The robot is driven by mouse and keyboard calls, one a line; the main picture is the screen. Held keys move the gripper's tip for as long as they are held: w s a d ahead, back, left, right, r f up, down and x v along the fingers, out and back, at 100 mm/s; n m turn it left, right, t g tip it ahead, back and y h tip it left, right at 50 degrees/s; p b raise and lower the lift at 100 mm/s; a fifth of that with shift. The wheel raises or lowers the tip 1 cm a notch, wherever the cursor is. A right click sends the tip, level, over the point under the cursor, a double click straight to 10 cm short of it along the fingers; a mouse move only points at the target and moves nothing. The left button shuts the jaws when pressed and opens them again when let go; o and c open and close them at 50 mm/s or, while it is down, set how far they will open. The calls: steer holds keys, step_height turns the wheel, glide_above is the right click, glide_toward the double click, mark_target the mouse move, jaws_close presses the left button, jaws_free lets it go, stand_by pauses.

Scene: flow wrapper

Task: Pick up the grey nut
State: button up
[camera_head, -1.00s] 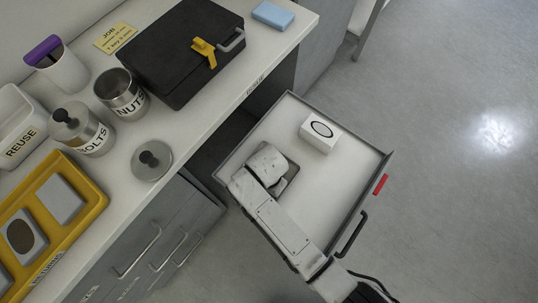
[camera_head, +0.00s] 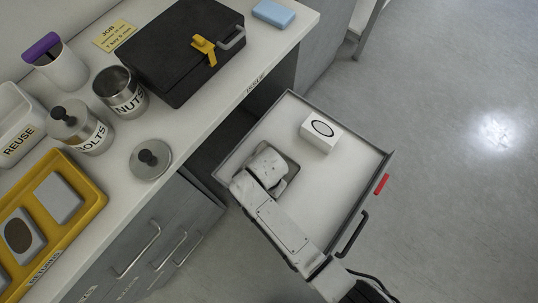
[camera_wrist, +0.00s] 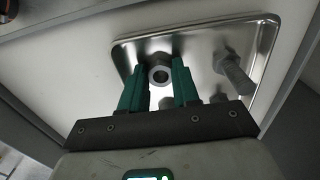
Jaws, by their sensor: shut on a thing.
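The grey nut (camera_wrist: 160,65), a small ring with a dark hole, is between the green fingertips of my gripper (camera_wrist: 159,70) in the wrist view. My gripper is shut on it. The nut is over a shiny metal tray (camera_wrist: 128,50); I cannot tell whether it touches the tray. A grey bolt (camera_wrist: 232,72) is in the tray to the right of the fingers. In the head view my wrist covers the gripper and the nut, and only an edge of the tray (camera_head: 291,174) shows inside the open drawer.
The open drawer (camera_head: 335,190) has a raised rim around my gripper. A white box (camera_head: 320,133) with a black ring mark stands in it. On the worktop are a nuts can (camera_head: 121,95), a bolts can (camera_head: 82,130), a black case (camera_head: 178,50) and a yellow tray (camera_head: 88,190).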

steer(key=shift+c, duration=0.7)
steer(key=shift+r, duration=0.5)
step_height(320, 180, up, 2)
steer(key=shift+r+p, duration=0.25)
steer(key=shift+p, duration=0.25)
steer(key=s+r+p, duration=0.1)
steer(key=s+r, duration=0.3)
steer(key=s, duration=0.3)
steer(key=s+d+r+p, duration=0.1)
steer(key=s+r, duration=0.4)
steer(key=s, duration=0.2)
steer(key=shift+d+r+p, duration=0.25)
steer(key=shift+p, duration=0.1)
steer(key=shift+w, duration=0.1)
